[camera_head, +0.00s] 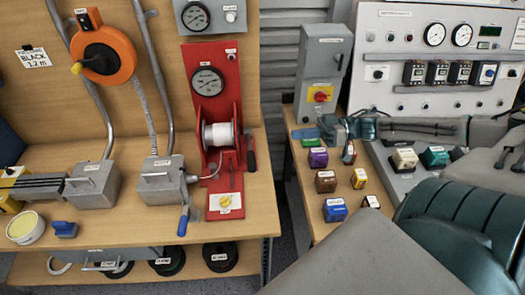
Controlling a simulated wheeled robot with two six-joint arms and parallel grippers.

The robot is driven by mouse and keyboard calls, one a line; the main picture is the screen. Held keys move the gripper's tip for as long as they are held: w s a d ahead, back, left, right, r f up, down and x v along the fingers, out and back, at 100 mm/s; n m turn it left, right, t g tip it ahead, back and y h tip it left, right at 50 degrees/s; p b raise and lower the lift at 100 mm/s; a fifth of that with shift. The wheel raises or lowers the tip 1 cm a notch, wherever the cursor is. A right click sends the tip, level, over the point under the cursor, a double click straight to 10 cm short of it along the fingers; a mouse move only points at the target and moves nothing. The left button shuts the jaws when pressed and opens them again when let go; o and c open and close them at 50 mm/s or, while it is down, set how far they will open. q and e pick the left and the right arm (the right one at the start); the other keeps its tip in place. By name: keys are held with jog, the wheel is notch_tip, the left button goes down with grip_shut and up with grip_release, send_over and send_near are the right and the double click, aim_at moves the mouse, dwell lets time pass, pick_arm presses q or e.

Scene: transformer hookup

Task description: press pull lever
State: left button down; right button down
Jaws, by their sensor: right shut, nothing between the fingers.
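A red stand (219,120) with a round gauge (208,81) stands on the left bench in the head view. It carries a white spool (218,134) and a yellow knob on its base. A dark-handled lever (250,152) is at its right side; whether this is the pull lever cannot be read. My right gripper (328,130) is shut and empty, over the right bench in front of a grey switch box, to the right of the red stand and apart from it. My left gripper is not in view.
A grey box (323,75) with a red and yellow switch stands behind my right gripper. Several small coloured blocks sit below it on the right bench (309,213). A gap separates the benches. A crank box (162,183) with a blue handle (184,219) stands left of the red stand.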

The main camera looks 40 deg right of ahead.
aim_at(250, 148)
jog(key=w+a+f+b, duration=0.4)
jog(key=a+b, duration=0.1)
jog(key=a, duration=0.5)
jog(key=shift+w, duration=0.15)
dwell(0.4)
jog(key=shift+f, duration=0.1)
